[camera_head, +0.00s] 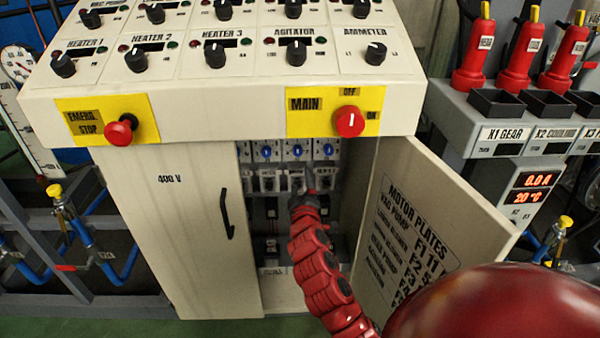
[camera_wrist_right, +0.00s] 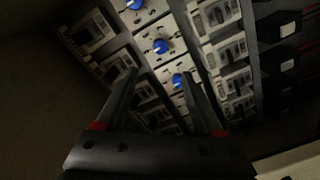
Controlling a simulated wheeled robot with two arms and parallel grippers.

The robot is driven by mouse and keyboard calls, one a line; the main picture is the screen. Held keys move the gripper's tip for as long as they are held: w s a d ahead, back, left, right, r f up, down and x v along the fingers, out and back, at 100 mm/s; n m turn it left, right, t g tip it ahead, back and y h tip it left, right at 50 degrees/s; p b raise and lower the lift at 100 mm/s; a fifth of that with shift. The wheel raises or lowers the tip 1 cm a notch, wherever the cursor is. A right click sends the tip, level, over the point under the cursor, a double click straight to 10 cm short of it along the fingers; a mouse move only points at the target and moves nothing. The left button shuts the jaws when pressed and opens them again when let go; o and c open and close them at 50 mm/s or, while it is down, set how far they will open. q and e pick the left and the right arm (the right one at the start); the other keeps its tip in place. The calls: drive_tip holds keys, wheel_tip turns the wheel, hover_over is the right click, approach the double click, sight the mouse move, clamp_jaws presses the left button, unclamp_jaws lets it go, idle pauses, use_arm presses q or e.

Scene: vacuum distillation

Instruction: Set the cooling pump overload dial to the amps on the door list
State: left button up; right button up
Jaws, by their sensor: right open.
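Several overload units with blue dials sit in the open cabinet; in the head view I see a left dial (camera_head: 266,152), a middle dial (camera_head: 297,151) and a right dial (camera_head: 328,149). I cannot tell which belongs to the cooling pump. The door list (camera_head: 405,235), headed "MOTOR PLATES", is on the open right door; its amps are partly hidden by my arm. My right gripper (camera_head: 309,188) is inside the cabinet, just below the dials. In the right wrist view its fingers (camera_wrist_right: 160,74) are apart, with one blue dial (camera_wrist_right: 177,80) between them in the picture; contact is not visible. My left gripper is out of view.
The cabinet's shut left door (camera_head: 180,230) and open right door (camera_head: 460,205) flank the opening. Above are the emergency stop (camera_head: 120,130) and the red main switch (camera_head: 348,121). A grey rack with red tools (camera_head: 474,60) stands to the right.

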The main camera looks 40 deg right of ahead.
drive_tip(key=v, duration=0.3)
drive_tip(key=shift+s+a, duration=0.15)
drive_tip(key=shift+s, duration=0.1)
idle(0.4)
